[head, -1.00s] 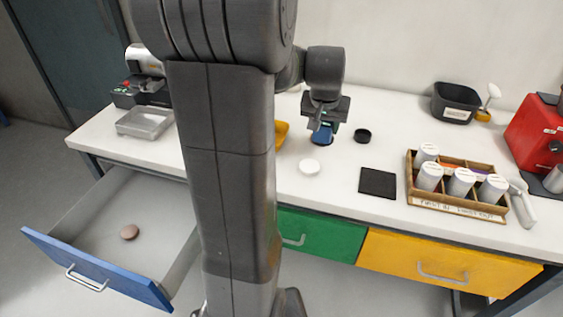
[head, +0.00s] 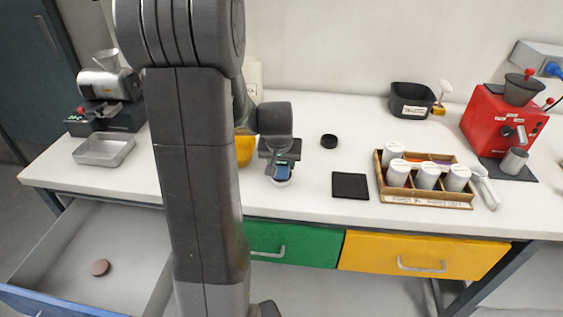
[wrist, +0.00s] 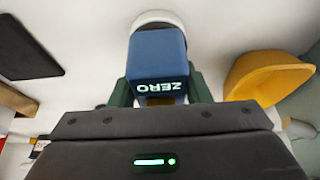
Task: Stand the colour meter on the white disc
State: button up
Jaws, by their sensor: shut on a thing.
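The colour meter is a blue block with a lit ZERO sign, upside down in the wrist view (wrist: 157,62). In the head view the meter (head: 282,173) shows below my gripper (head: 282,163). My gripper is shut on the meter, with the green fingers on both sides of it in the wrist view. The white disc (wrist: 157,17) shows just past the meter's far end, mostly hidden by it. In the head view only the disc's lower rim (head: 281,183) shows under the meter. I cannot tell whether meter and disc touch.
A black square mat (head: 350,186) and a small black round lid (head: 329,141) lie to the right. A yellow bowl (wrist: 262,76) stands close beside the gripper. A wooden rack (head: 432,199) with white-capped jars is farther right. A blue-fronted drawer (head: 60,302) is open.

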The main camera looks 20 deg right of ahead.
jog(key=shift+f, duration=0.2)
jog(key=o, duration=1.3)
jog(key=shift+c, duration=0.2)
jog(key=shift+r, duration=0.1)
jog(key=shift+r, duration=0.4)
jog(key=v, duration=1.1)
jog(key=shift+r, duration=0.25)
jog(key=shift+s+a, duration=0.1)
jog(key=shift+a, duration=0.05)
